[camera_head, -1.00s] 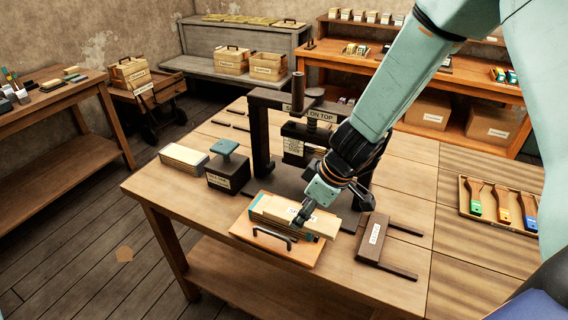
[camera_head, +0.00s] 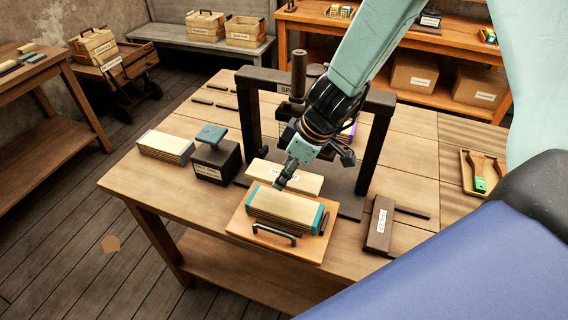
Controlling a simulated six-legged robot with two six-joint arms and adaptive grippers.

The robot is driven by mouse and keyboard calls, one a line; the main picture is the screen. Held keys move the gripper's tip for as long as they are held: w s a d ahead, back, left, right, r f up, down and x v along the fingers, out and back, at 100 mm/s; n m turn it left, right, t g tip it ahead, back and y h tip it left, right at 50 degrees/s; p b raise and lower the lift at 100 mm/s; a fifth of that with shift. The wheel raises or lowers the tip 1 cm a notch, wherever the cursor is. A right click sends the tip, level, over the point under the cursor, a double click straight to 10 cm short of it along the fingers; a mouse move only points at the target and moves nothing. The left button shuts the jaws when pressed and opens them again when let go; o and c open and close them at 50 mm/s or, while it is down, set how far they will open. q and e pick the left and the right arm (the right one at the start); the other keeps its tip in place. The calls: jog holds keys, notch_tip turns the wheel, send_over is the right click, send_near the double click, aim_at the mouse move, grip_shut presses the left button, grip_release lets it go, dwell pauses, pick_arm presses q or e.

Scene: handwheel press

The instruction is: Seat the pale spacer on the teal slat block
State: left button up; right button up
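The teal slat block (camera_head: 284,211), pale slats with teal ends, lies on an orange-brown tray (camera_head: 246,224) with a dark handle at its front. The pale spacer (camera_head: 305,183), a long flat labelled board, shows just beyond the block's far edge, roughly parallel to it. It looks raised, but I cannot tell its exact height. My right gripper (camera_head: 281,183) points down at the middle of the spacer and appears shut on it; the far finger is hidden. My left gripper is not in view.
A dark handwheel press (camera_head: 376,140) stands behind the tray. A dark block with a teal-topped handle (camera_head: 216,165) and a pale stack (camera_head: 166,147) are to the left. A labelled brown block (camera_head: 379,226) lies to the right. The table's front left is clear.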

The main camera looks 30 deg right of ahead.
jog(key=shift+s+a+f+b, duration=0.2)
jog(key=shift+f+b, duration=0.1)
jog(key=shift+f, duration=0.1)
jog(key=f+b, duration=0.2)
jog(key=f, duration=0.1)
jog(key=f+b, duration=0.2)
jog(key=shift+d, duration=0.35)
jog(key=shift+a+f, duration=0.1)
jog(key=shift+f, duration=0.2)
jog(key=shift+s+a+f+b, duration=0.1)
jog(key=shift+s+a+b, duration=0.1)
jog(key=shift+b, duration=0.25)
jog(key=shift+w, duration=0.1)
jog(key=shift+w+d+f, duration=0.1)
jog(key=shift+w+d, duration=0.05)
jog(key=shift+d, duration=0.05)
jog(key=shift+a, duration=0.15)
